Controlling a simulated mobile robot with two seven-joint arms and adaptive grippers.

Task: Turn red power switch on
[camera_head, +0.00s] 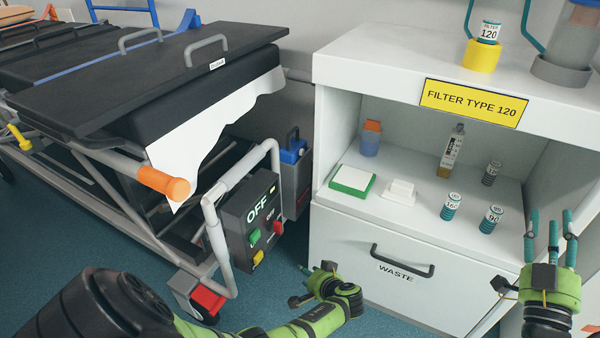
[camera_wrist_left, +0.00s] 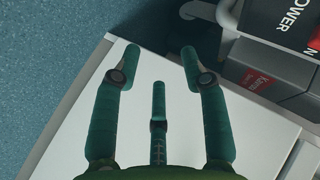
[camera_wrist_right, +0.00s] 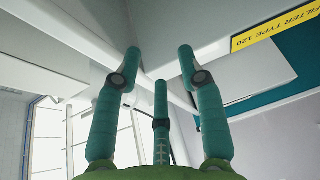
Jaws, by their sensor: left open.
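A dark control box (camera_head: 248,222) with a large OFF sign hangs beside the bed frame in the head view. On its face are a red switch (camera_head: 278,228), a green one (camera_head: 254,237) and a yellow one (camera_head: 258,257). In the left wrist view a dark box marked POWER (camera_wrist_left: 272,20) shows at the upper right, with red at the frame edge. My right gripper (camera_head: 551,222) is open and empty, fingers up, at the right edge.
The white cabinet (camera_head: 335,62) with a WASTE drawer (camera_head: 395,290) stands on the right, close to both grippers. Its shelf holds several small canisters. The bed frame with an orange-ended handle (camera_head: 164,184) fills the left. Blue floor (camera_head: 60,240) is open in front of it.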

